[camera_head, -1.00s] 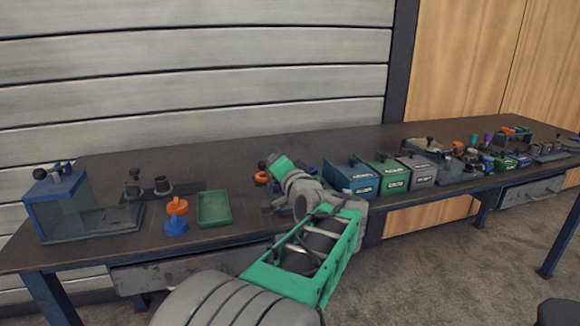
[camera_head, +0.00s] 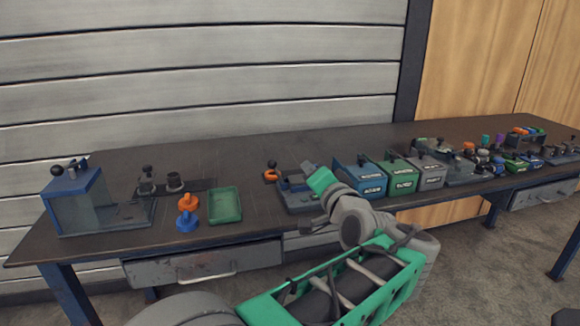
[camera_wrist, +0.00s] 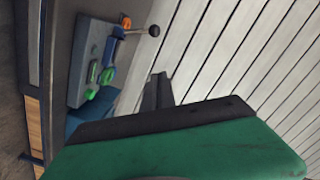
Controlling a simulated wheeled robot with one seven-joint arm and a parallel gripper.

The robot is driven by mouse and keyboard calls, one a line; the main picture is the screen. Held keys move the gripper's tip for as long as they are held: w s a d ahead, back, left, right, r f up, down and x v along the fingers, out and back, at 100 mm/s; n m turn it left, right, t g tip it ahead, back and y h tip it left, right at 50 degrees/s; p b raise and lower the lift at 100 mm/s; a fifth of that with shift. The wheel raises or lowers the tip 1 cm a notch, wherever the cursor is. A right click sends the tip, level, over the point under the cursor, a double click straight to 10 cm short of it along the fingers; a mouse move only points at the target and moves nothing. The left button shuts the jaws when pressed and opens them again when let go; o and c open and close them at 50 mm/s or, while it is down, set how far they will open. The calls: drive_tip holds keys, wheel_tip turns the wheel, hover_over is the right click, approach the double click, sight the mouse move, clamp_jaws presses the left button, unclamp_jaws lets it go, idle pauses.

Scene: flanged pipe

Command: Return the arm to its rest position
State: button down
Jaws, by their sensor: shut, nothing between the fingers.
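My gripper (camera_wrist: 158,92) is shut and empty in the wrist view, its dark fingers together beyond the green gripper body. In the head view my gripper (camera_head: 310,168) is small and partly merged with a grey fixture behind it, above the front middle of the workbench (camera_head: 255,160). My arm reaches up from the bottom of the picture, bent at the elbow in front of the bench edge. In the wrist view a grey panel (camera_wrist: 90,50) with green, blue and orange parts and a black ball-ended lever lies left of the fingers.
A blue-framed clear box (camera_head: 80,205), a dark plate with posts (camera_head: 175,183), orange and blue parts (camera_head: 188,213) and a green tray (camera_head: 225,205) stand on the left. Blue, green and grey bins (camera_head: 360,178) stand right of the gripper. The floor in front is open.

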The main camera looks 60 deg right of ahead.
drive_tip(key=shift+w, duration=0.1)
drive_tip(key=w+a+f+n+g+y+p, duration=0.25)
drive_tip(key=w+a+n+y+p, duration=0.85)
drive_tip(key=w+a, duration=1)
drive_tip(key=s+a+n+g+p, duration=0.2)
drive_tip(key=a+n+p, duration=0.1)
drive_tip(key=a, duration=0.5)
drive_tip(key=s+a+n+g+p, duration=0.2)
drive_tip(key=a+p, duration=0.3)
drive_tip(key=a, duration=0.3)
drive_tip(key=s+a+n+g+y+p, duration=0.1)
drive_tip(key=s+a+n+g+p, duration=0.2)
drive_tip(key=a, duration=0.6)
drive_tip(key=shift+s+r+n+p, duration=0.2)
drive_tip(key=shift+s+n+p, duration=0.1)
drive_tip(key=shift+p, duration=0.1)
drive_tip(key=shift+a, duration=0.1)
